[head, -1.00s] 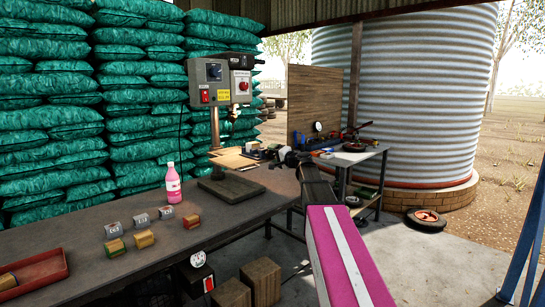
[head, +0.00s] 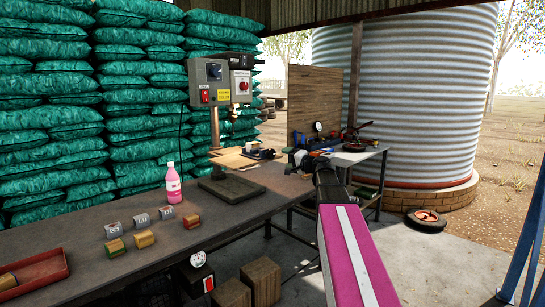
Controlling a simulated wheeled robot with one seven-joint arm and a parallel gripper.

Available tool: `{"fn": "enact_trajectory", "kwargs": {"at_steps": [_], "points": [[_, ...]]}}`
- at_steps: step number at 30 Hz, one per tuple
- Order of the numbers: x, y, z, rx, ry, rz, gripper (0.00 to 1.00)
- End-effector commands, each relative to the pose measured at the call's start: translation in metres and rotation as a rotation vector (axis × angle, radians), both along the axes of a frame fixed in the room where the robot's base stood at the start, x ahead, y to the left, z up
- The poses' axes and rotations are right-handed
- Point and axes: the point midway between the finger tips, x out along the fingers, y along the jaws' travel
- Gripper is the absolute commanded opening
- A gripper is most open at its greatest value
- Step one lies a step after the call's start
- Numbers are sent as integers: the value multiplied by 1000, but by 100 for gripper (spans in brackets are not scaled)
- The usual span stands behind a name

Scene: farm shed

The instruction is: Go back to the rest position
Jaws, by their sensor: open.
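My arm, with a pink and white link, reaches up from the bottom right in the head view. My gripper (head: 300,163) is at its far end, near the right end of the dark workbench (head: 130,245). It is small and partly blends with the clutter behind it. Its jaws look empty and apart, and I see nothing held in them.
A pink bottle (head: 173,186), several small blocks and a red tray (head: 35,274) are on the bench. A drill press (head: 218,88) stands at the back. A side table (head: 362,155) holds tools behind my arm. Wooden blocks (head: 262,280) stand below.

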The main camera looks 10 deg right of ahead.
Motion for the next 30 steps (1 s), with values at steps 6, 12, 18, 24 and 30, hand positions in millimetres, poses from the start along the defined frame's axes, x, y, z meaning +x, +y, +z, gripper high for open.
{"fn": "enact_trajectory", "kwargs": {"at_steps": [6, 12, 18, 24, 30], "points": [[-2, -1, 0, 0, 0, 0, 77], [-7, 7, -19, -38, 28, 15, 77], [-41, 43, -113, -239, 181, 97, 77], [-100, 72, -227, -512, 390, 211, 77], [-179, 81, -328, -806, 614, 332, 77]]}}
